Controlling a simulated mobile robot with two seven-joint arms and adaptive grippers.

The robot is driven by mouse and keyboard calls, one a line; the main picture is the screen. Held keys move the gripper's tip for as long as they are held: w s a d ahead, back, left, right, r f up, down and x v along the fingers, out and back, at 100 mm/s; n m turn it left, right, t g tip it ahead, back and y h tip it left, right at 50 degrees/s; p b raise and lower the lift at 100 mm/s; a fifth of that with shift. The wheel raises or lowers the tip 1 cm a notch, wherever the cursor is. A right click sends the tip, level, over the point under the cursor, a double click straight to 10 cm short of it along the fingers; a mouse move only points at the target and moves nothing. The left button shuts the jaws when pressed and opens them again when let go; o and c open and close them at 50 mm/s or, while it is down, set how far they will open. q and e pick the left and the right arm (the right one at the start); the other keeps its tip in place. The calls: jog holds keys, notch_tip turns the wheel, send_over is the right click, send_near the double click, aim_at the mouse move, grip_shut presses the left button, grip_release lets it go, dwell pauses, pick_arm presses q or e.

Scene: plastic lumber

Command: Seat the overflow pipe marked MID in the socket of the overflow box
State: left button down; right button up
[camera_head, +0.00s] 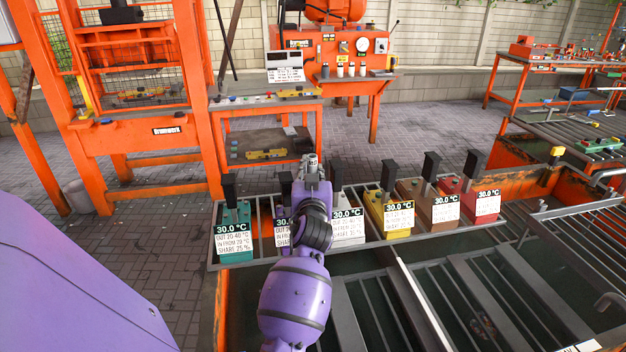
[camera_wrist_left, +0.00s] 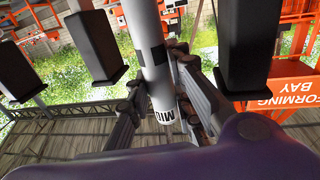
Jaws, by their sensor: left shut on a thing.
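The overflow pipe (camera_wrist_left: 155,65) is a white tube with dark patches. In the left wrist view its MID lettering shows upside down near its lower end. My left gripper (camera_wrist_left: 172,100) is shut on the pipe, with dark finger links on both sides of it. In the head view my left gripper (camera_head: 312,172) is above the row of coloured boxes, near the middle, and my purple arm hides part of that row. I cannot make out the overflow box or its socket with certainty. My right gripper is not in view.
A teal box (camera_head: 235,228), a yellow box (camera_head: 388,214), a brown box (camera_head: 428,205) and a red box (camera_head: 470,200) stand in a row, with black upright posts and display labels. Grey metal slats (camera_head: 450,300) lie in front. An orange machine (camera_head: 335,45) stands behind.

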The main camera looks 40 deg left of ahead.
pick_arm(q)
jog(key=shift+f, duration=1.2)
jog(key=c, duration=1.6)
grip_release()
jog(key=shift+o, duration=0.2)
